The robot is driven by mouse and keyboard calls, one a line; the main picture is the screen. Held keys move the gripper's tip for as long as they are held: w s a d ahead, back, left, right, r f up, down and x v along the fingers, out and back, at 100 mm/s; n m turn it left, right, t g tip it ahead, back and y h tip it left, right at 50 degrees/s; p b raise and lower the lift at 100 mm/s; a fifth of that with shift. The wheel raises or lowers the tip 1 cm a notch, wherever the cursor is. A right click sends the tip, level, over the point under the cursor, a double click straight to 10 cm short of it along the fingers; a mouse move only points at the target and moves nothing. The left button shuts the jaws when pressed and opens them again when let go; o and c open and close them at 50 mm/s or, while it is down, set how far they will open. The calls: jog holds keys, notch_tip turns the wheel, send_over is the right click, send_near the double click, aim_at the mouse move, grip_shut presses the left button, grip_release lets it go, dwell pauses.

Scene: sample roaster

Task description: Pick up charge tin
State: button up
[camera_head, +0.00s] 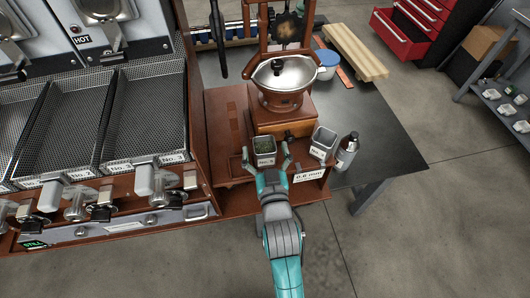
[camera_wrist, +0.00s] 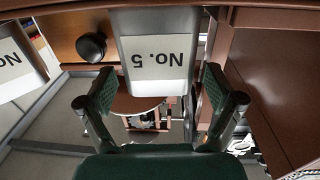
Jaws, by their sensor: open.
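A small grey tin with green contents (camera_head: 263,146), which I take to be the charge tin, stands upright on the wooden ledge in front of the grinder. In the wrist view a tin with a white "No. 5" label (camera_wrist: 155,22) is directly ahead of my gripper. My gripper (camera_head: 266,161) is open, with one finger to each side of the tin in the head view. In the wrist view the open fingers (camera_wrist: 159,92) appear with a gap between them and nothing clasped. I cannot tell whether either finger touches the tin.
A second grey tin (camera_head: 323,141) stands to the right, with a bottle (camera_head: 347,150) beside it. The grinder (camera_head: 284,85) with its metal bowl is close behind. Mesh trays (camera_head: 145,115) lie to the left. The dark tabletop (camera_head: 385,135) is clear at the right.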

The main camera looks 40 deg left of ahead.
aim_at(263, 138)
jog(key=x, duration=0.4)
jog(key=shift+f, duration=0.25)
jog(key=c, duration=1.3)
